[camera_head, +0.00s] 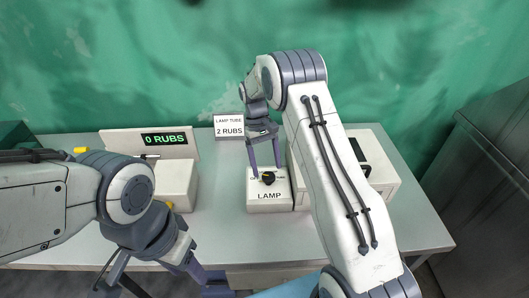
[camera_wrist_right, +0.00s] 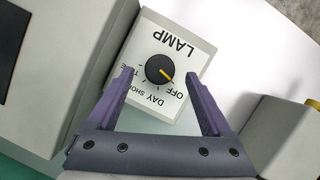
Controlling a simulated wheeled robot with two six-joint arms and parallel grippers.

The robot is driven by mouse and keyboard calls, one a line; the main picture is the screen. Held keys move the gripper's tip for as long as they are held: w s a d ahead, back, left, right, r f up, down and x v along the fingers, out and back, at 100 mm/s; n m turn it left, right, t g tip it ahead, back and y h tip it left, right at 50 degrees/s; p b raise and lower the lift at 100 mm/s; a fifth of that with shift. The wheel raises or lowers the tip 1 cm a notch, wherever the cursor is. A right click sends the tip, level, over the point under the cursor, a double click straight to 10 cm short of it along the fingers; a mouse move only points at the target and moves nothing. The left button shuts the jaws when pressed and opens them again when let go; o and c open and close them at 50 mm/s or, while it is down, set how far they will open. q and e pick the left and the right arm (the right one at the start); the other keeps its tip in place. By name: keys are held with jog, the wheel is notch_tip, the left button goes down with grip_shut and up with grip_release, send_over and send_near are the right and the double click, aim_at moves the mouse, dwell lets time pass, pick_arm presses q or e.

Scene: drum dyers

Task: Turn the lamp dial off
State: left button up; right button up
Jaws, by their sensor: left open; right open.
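The lamp dial (camera_head: 268,178) is a black round knob with a yellow pointer on top of a white box labelled LAMP (camera_head: 268,196). In the right wrist view the dial (camera_wrist_right: 159,69) has its pointer slanting to the lower right, on the side of the OFF label. My right gripper (camera_head: 267,171) is open above the box, its fingertips on either side of the dial; whether they touch it I cannot tell. It also shows in the wrist view (camera_wrist_right: 160,74). My left gripper (camera_head: 162,279) is open and empty at the lower left, partly out of frame.
A display reading 0 RUBS (camera_head: 164,139) stands at the back left, above a white box (camera_head: 178,180). A sign reading LAMP TUBE 2 RUBS (camera_head: 228,126) is behind the lamp box. A larger white machine (camera_head: 372,160) stands right of it, partly hidden by my right arm.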

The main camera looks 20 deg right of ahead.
jog(key=b+v, duration=0.1)
jog(key=v, duration=0.6)
jog(key=shift+r, duration=0.4)
jog(key=shift+w, duration=0.1)
jog(key=s+a+r+n+t, duration=0.2)
jog(key=s+a+r, duration=0.2)
jog(key=s+a, duration=0.4)
jog(key=s+a+r+n+t, duration=0.1)
jog(key=s+a+r+n, duration=0.1)
jog(key=s+a+r, duration=0.4)
jog(key=s+f+n, duration=0.1)
jog(key=s+f, duration=0.1)
jog(key=s, duration=0.8)
jog(key=s+a+f+n+t+y, duration=0.1)
jog(key=s+f, duration=0.2)
jog(key=s, duration=0.6)
jog(key=shift+s+t+y, duration=0.3)
jog(key=shift+s, duration=0.1)
